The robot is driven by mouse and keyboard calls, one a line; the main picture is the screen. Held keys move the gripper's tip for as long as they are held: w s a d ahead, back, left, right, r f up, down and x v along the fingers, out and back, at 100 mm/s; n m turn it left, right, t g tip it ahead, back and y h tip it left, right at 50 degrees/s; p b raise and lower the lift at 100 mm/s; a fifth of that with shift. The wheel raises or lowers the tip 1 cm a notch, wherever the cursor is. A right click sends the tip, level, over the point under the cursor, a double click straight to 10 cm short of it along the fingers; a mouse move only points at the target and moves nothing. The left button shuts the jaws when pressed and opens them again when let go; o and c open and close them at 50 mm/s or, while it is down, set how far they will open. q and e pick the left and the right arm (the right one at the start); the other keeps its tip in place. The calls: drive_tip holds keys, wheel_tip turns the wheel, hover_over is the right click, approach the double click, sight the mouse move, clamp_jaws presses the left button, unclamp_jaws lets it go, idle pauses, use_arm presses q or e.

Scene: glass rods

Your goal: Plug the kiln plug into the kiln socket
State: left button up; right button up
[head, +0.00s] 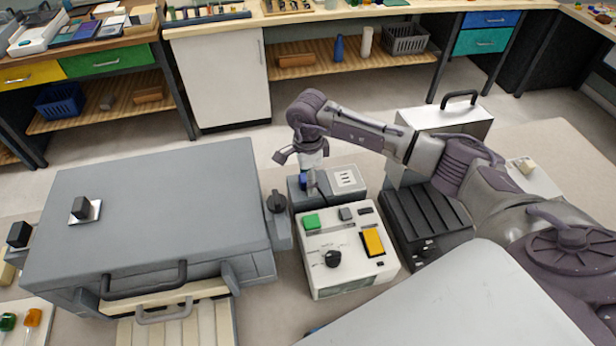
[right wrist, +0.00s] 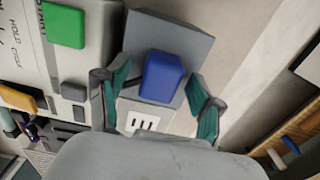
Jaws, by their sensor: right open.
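The blue kiln plug (head: 303,181) is at the left part of a grey block, partly hidden by my right gripper. In the right wrist view the plug (right wrist: 163,77) shows between the two fingers. The kiln socket (head: 345,177) is a white plate with dark slots on the same block, just right of the plug; it also shows in the right wrist view (right wrist: 140,122). My right gripper (head: 309,184) points down over the plug. In the right wrist view its fingers (right wrist: 161,76) are spread, with gaps on both sides of the plug. My left gripper is not in view.
A white control box (head: 345,250) with a green button, black knob and yellow switch stands in front of the block. The large grey kiln (head: 160,200) is at left. A dark ribbed box (head: 425,218) stands at right. Benches line the back.

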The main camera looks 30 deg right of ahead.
drive_tip(key=c, duration=1.2)
drive_tip(key=shift+o, duration=0.2)
drive_tip(key=shift+r, duration=0.1)
drive_tip(key=shift+w+r+b, duration=0.1)
drive_tip(key=shift+r+b, duration=0.45)
drive_tip(key=shift+r, duration=0.05)
wheel_tip(320, 180, up, 3)
drive_tip(key=shift+d+f+b, duration=0.15)
drive_tip(key=shift+b, duration=0.7)
drive_tip(key=s+d+r+b, duration=0.4)
drive_tip(key=s+d+r, duration=0.3)
drive_tip(key=s, duration=0.1)
drive_tip(key=shift+s+d, duration=0.35)
